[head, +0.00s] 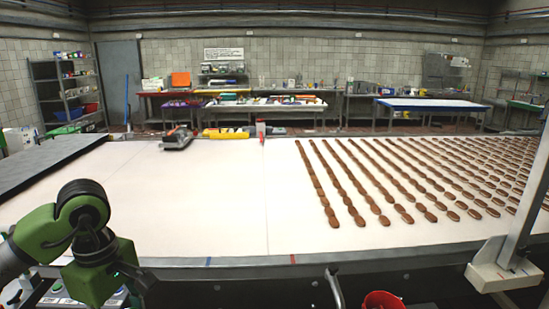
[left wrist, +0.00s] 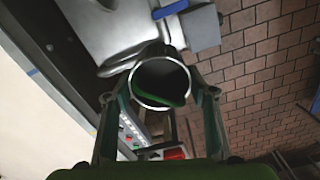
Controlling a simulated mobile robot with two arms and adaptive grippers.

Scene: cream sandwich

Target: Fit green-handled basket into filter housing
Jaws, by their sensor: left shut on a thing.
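In the left wrist view, a round metal cylinder with a bright rim and dark inside, which I take for the green-handled basket (left wrist: 160,68), has a curved green piece low in its mouth. My left gripper (left wrist: 159,96) is shut on it, with one finger on each side; the exact contact is unclear. In the head view my left arm is at the lower left, and the gripper and basket cannot be made out there. I cannot pick out the filter housing; a grey metal machine (left wrist: 105,35) lies beyond the basket. My right gripper is not in view.
A control panel with buttons (left wrist: 132,130) is close below the basket in the left wrist view. A wide white conveyor (head: 200,190) with rows of brown biscuits (head: 385,175) fills the head view. A red bucket (head: 382,300) is at the bottom; open brick floor (left wrist: 265,60) lies right of my gripper.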

